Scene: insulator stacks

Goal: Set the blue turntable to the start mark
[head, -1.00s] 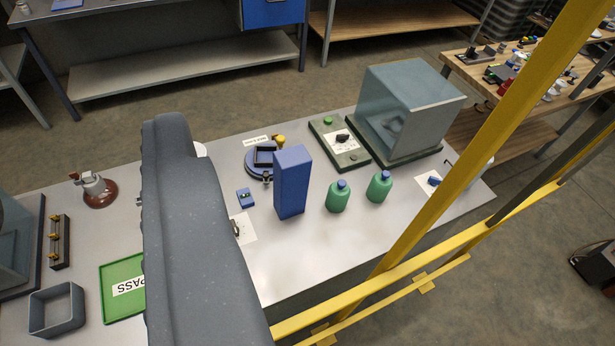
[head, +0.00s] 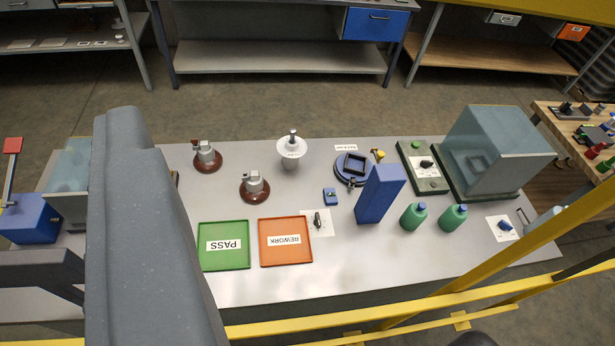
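The blue turntable (head: 343,177) is a low round blue disc with a dark square piece on top. It stands toward the back of the grey bench (head: 300,285), right of centre in the head view. A yellow knob (head: 378,155) shows at its right rear. A small white label (head: 346,147) lies just behind it, its print too small to read. A tall blue block (head: 380,194) stands in front of it and hides part of its right side. I cannot make out the start mark. My gripper is not in view; my grey arm covers the left of the picture.
A white insulator (head: 291,150) and brown-based ones (head: 254,188) stand left of the turntable. Green PASS (head: 240,262) and orange REWORK (head: 285,258) trays lie in front. Green bottles (head: 413,216), a clear-sided box (head: 498,150) and a yellow rail (head: 400,322) are at right and front.

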